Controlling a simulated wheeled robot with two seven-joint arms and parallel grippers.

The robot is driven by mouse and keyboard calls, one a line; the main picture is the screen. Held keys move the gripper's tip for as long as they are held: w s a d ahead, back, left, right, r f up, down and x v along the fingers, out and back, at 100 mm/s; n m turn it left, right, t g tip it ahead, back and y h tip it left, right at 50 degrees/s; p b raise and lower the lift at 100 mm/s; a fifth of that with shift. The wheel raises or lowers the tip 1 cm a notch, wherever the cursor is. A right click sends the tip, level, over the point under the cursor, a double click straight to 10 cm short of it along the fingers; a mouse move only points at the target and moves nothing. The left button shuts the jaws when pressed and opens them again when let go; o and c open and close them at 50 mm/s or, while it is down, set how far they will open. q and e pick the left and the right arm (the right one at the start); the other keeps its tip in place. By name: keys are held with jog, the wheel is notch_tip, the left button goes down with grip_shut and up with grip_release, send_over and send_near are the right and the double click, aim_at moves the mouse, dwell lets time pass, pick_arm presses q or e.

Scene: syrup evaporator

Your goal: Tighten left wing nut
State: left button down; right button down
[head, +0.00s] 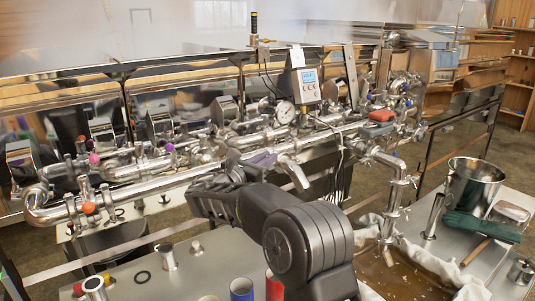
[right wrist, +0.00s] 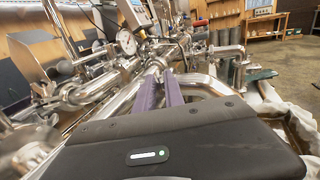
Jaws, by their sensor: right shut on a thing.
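My right gripper (head: 262,158) reaches up from the front to the long steel pipe (head: 320,137), at a clamp joint near its middle. Its purple fingers (right wrist: 166,82) also show in the right wrist view, where they point away from me at the shiny pipework (right wrist: 155,65). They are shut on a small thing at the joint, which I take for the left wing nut. The fingers and the arm hide it, so its shape and how far it is turned cannot be told. My left gripper is not in view.
A round gauge (head: 285,112) and a digital display box (head: 307,85) stand just behind the pipe. A red-handled valve (head: 381,115) is to the right. A steel bucket (head: 474,184) and cloth-lined tray lie at the right. Pipes crowd the left.

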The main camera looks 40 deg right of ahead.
jog(key=shift+w+a+r+m+g+p, duration=0.1)
jog(key=shift+w+r+m+g+p, duration=0.15)
jog(key=shift+m+g+p, duration=0.25)
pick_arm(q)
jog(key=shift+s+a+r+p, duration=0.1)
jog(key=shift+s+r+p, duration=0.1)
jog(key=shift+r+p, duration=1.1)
pick_arm(e)
jog(key=shift+f+m+g+h+b, duration=0.15)
jog(key=shift+m+g+h+b, duration=0.2)
jog(key=shift+g, duration=0.4)
jog(key=shift+f+m+g+h+b, duration=0.15)
jog(key=shift+m+g, duration=0.3)
jog(key=shift+g, duration=0.3)
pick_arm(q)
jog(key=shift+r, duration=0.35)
pick_arm(e)
jog(key=shift+s+f, duration=0.1)
jog(key=c, duration=1.6)
grip_release()
jog(key=shift+c, duration=0.2)
jog(key=o, duration=0.6)
